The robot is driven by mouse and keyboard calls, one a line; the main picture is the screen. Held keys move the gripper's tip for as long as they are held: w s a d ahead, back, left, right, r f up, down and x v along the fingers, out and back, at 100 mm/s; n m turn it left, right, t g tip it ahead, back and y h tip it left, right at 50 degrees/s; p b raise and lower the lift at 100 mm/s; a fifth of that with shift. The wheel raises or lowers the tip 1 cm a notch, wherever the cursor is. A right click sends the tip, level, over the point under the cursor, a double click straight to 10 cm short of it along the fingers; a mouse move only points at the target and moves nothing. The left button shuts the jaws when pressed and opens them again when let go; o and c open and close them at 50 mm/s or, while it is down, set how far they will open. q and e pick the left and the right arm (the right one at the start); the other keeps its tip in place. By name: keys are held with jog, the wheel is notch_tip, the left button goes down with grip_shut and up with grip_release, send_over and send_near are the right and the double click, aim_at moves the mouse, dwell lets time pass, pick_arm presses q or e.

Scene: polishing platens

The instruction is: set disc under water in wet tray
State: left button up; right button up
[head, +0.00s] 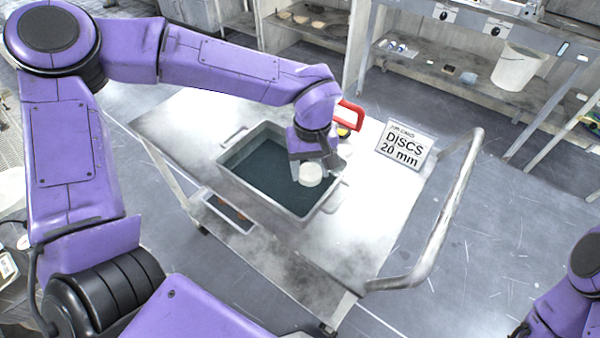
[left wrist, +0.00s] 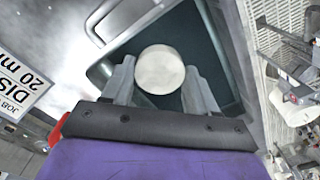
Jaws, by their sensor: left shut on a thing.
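A pale round disc (head: 310,174) is between the fingers of my left gripper (head: 309,170), over the right part of the wet tray. The gripper is shut on the disc, which also shows in the left wrist view (left wrist: 160,69) with a finger on each side. The wet tray (head: 246,190) is a grey metal pan with handles and dark water inside, standing on the cart. I cannot tell whether the disc touches the water. My right gripper is out of view; only part of the right arm shows at the lower right.
The steel cart top (head: 300,258) is clear in front of the tray. A sign reading DISCS 20 mm (head: 404,146) and a red-handled item (head: 351,113) are beyond it. A tubular handle (head: 455,205) rises at the right.

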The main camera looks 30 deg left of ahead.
pick_arm(q)
send_over(301, 187)
notch_tip(301, 187, down, 5)
jog(key=shift+r, duration=0.2)
notch_tip(301, 187, down, 3)
jog(key=shift+w, duration=0.1)
jog(key=shift+r, duration=0.1)
jog(key=shift+d, duration=0.1)
jog(key=o, duration=1.1)
jog(key=shift+f, duration=0.2)
notch_tip(301, 187, up, 12)
jog(key=shift+r, duration=0.2)
